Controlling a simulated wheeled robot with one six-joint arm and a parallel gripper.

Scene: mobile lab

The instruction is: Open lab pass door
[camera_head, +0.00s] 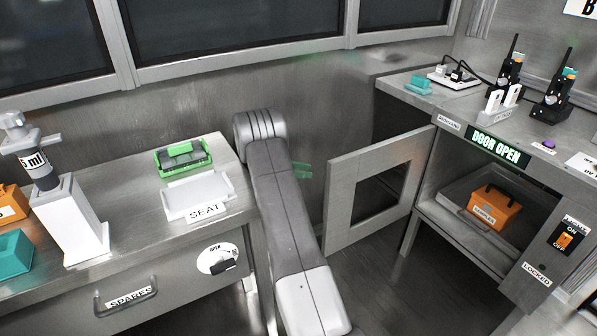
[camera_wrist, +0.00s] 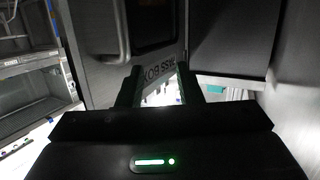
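The lab pass door (camera_head: 342,200), a grey panel with a square window, stands swung open to the left of its cabinet (camera_head: 428,205). The lit sign (camera_head: 499,148) above the opening reads DOOR OPEN. The wrist view shows a grey panel with a dark window and an upside-down label, apparently this door (camera_wrist: 105,90). My gripper (camera_wrist: 158,88) has its two dark fingers spread, with the label seen between them; contact with the door cannot be told. In the head view my arm mostly hides the gripper; a small green part shows beside the arm, left of the door.
An orange case (camera_head: 494,209) sits inside the open cabinet. A switch (camera_head: 566,238) marked ON is at its right. Radios (camera_head: 553,98) stand on top. At left, a counter (camera_head: 130,185) carries a green rack (camera_head: 183,157) and a white tray (camera_head: 199,196). Floor shows below the door.

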